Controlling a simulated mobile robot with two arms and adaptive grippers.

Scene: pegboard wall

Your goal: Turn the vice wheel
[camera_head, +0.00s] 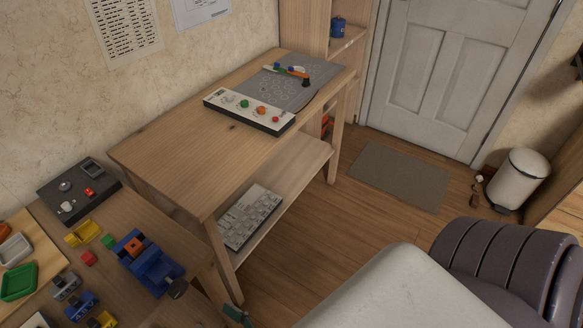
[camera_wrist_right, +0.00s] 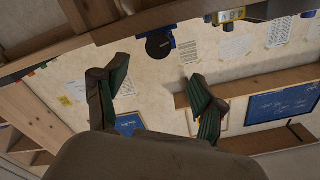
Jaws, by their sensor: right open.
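The blue vice (camera_head: 150,262) stands on the low workbench at the lower left of the head view. It has an orange part on top, and its dark round wheel (camera_head: 177,288) faces the front right. In the right wrist view the wheel (camera_wrist_right: 159,45) is a black disc, above and beyond the gap between my fingers. My right gripper (camera_wrist_right: 157,80) is open and empty, with green pads, and apart from the wheel. A green-tipped finger of it seems to show at the bottom edge of the head view, right of the vice. My left gripper is not in view.
Coloured blocks, a grey device panel (camera_head: 78,190) and trays (camera_head: 18,282) crowd the bench around the vice. A taller wooden table (camera_head: 175,155) with a control panel (camera_head: 248,112) stands behind. Floor is open at right, with a mat (camera_head: 400,175) and bin (camera_head: 518,180).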

